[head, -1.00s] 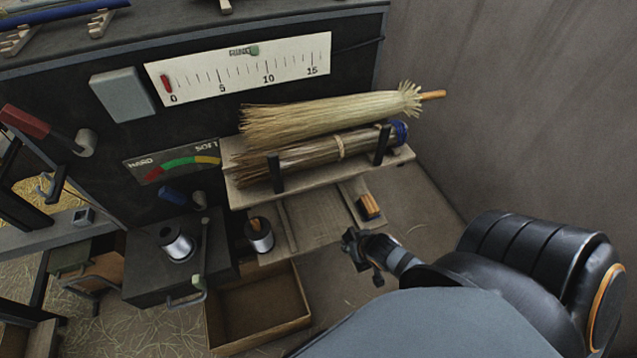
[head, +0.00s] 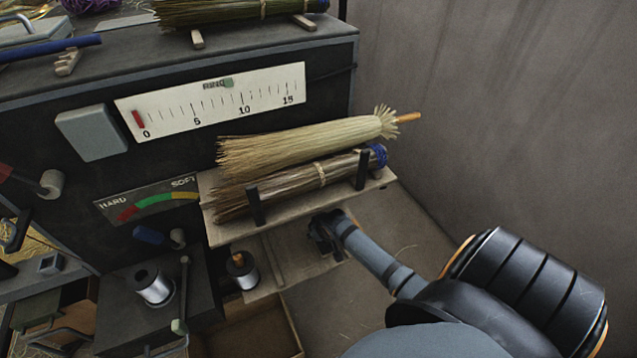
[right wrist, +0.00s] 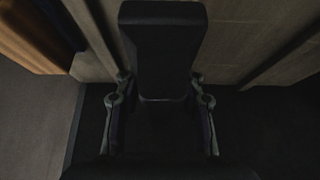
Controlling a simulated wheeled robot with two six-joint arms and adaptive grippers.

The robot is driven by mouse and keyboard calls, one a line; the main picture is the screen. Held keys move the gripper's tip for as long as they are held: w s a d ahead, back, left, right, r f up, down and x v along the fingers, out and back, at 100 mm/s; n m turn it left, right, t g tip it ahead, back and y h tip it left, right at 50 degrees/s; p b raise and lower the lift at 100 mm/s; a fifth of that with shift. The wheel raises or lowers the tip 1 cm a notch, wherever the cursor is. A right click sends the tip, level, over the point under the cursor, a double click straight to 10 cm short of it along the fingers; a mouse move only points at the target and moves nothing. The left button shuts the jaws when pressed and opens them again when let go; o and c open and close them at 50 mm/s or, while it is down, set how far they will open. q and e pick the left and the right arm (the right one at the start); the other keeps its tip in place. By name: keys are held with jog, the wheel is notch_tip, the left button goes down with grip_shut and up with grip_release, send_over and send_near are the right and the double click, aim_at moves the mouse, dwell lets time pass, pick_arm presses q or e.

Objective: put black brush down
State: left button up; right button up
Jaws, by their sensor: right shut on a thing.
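My right gripper (head: 322,230) is low over the wooden lower ledge, in front of the broom rack. In the right wrist view its fingers (right wrist: 160,108) are shut on a black block-like thing, the black brush (right wrist: 162,50), which reaches forward from between them. Pale wooden boards show close beneath the brush; whether it touches them I cannot tell. In the head view the brush cannot be told apart from the dark gripper. My left gripper is not in view.
A rack (head: 208,200) holds a pale broom (head: 300,145) and a darker broom (head: 290,187) just above my right gripper. A wire spool (head: 243,272) stands left of the gripper. An open wooden box (head: 285,345) is below. A wall (head: 480,110) bounds the right.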

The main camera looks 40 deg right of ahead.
aim_at(327, 241)
jog(key=shift+f, duration=0.35)
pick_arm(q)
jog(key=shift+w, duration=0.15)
pick_arm(e)
jog(key=shift+f, duration=0.55)
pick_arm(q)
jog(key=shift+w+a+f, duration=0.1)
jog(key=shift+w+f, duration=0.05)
pick_arm(e)
jog(key=o, duration=1.2)
jog(key=shift+o, duration=0.2)
jog(key=shift+r, duration=0.35)
jog(key=p+v, duration=0.3)
jog(key=v, duration=0.9)
jog(key=shift+r, duration=0.3)
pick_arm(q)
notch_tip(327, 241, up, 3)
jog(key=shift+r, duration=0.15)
